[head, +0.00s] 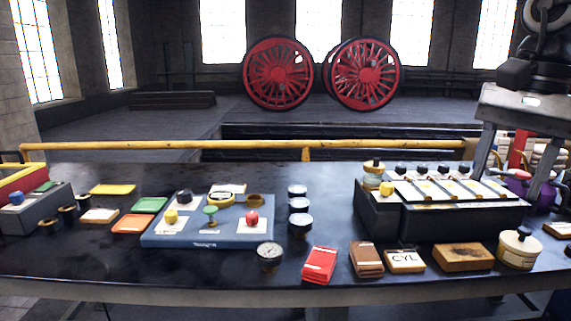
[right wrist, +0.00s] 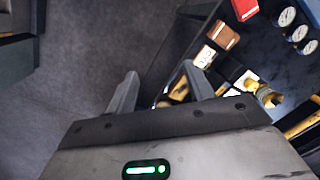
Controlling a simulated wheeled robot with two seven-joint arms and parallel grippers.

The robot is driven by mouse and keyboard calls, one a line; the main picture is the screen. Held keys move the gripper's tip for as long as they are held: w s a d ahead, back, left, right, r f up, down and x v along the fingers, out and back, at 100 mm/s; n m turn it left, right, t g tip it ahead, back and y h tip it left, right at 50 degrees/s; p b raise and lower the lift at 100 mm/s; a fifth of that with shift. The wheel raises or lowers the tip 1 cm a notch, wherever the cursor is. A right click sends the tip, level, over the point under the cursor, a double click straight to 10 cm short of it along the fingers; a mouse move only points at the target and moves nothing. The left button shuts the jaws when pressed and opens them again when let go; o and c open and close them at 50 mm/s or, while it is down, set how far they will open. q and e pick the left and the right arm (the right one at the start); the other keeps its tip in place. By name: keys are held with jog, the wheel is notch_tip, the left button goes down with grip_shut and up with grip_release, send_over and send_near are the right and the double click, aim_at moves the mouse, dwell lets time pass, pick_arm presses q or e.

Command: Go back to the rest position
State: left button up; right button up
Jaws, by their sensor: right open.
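My right gripper (head: 508,182) comes in from the upper right in the head view. Its two fingers point down and stand wide apart, with nothing seen between them. In the picture it overlaps the right end of the dark grey rack (head: 460,222); the exact gap to it is unclear. In the right wrist view the open fingers (right wrist: 160,70) show over dark floor and the table's edge, with nothing held. My left gripper is not in view.
The dark workbench (head: 200,272) carries a blue board (head: 205,241) with small parts, several gauges (head: 269,254), a red box (head: 320,265), a CYL box (head: 405,261) and a round cream pot (head: 520,250). A yellow rail (head: 400,144) runs behind. Red wheels (head: 278,74) stand beyond.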

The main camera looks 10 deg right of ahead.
notch_tip(320, 180, down, 28)
jog(key=w+a+f+m+t+y, duration=0.15)
jog(key=m+t+y, duration=0.95)
jog(key=m, duration=2)
jog(key=s+a+f+m+h, duration=0.4)
jog(key=a+f+m, duration=0.3)
jog(key=m, duration=0.7)
jog(key=s+a+f+m+h, duration=0.4)
jog(key=s+a+f+m, duration=0.2)
jog(key=a+m, duration=0.5)
jog(key=f+m, duration=0.1)
jog(key=m, duration=0.2)
jog(key=shift+s+a+p, duration=0.25)
jog(key=shift+s+p, duration=0.05)
